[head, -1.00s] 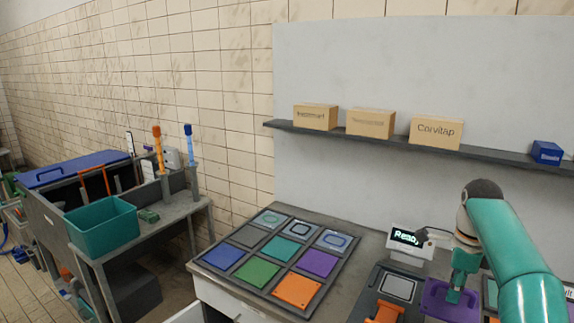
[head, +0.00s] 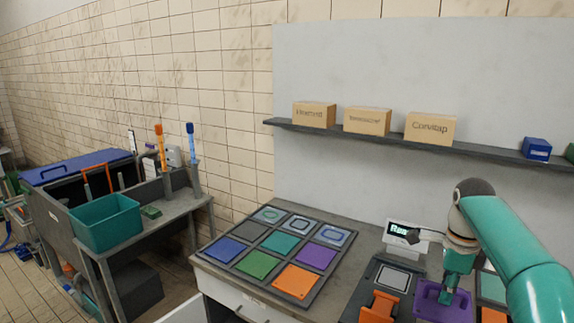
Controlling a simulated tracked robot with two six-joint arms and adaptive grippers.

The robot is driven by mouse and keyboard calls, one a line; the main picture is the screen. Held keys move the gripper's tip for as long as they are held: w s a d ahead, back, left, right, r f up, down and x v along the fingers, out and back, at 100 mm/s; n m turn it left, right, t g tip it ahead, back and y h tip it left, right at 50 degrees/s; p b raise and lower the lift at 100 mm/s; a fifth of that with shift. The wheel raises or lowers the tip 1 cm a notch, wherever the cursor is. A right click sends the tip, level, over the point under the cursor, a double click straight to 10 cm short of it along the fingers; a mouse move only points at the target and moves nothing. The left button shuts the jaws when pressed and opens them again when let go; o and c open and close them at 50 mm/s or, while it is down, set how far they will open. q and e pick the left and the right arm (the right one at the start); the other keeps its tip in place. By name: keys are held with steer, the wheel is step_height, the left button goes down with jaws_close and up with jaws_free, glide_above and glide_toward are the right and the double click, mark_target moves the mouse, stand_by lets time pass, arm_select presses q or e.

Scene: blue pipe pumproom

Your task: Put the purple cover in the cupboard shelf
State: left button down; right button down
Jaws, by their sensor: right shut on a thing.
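The purple cover (head: 430,312) is at the lower right of the head view, over the worktop beside the orange-handled device. My right gripper (head: 447,292) is shut on it from above. The cover's lower part is cut off by the picture edge, and I cannot tell whether it touches the surface under it. A purple square (head: 316,256) also lies in the tile board on the worktop. I see no cupboard that I can name for certain; a white front with a handle (head: 240,304) shows under the worktop. My left gripper is not in view.
A tile board (head: 275,250) with several coloured squares covers the worktop's left part. A small display (head: 402,232) stands behind the orange-handled device (head: 380,305). A wall shelf (head: 390,138) holds cartons and a blue box (head: 537,149). A teal bin (head: 105,222) stands at left.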

steer(key=s+a+f+n, duration=0.4)
steer(key=a+f+n, duration=0.3)
steer(key=f+n, duration=0.3)
steer(key=s+a+f+n, duration=0.4)
steer(key=a+f+n, duration=0.3)
steer(key=f+n, duration=0.4)
steer(key=shift+s+f+n, duration=0.25)
steer(key=shift+s+n, duration=0.1)
steer(key=shift+n, duration=0.95)
steer(key=shift+s+a, duration=0.1)
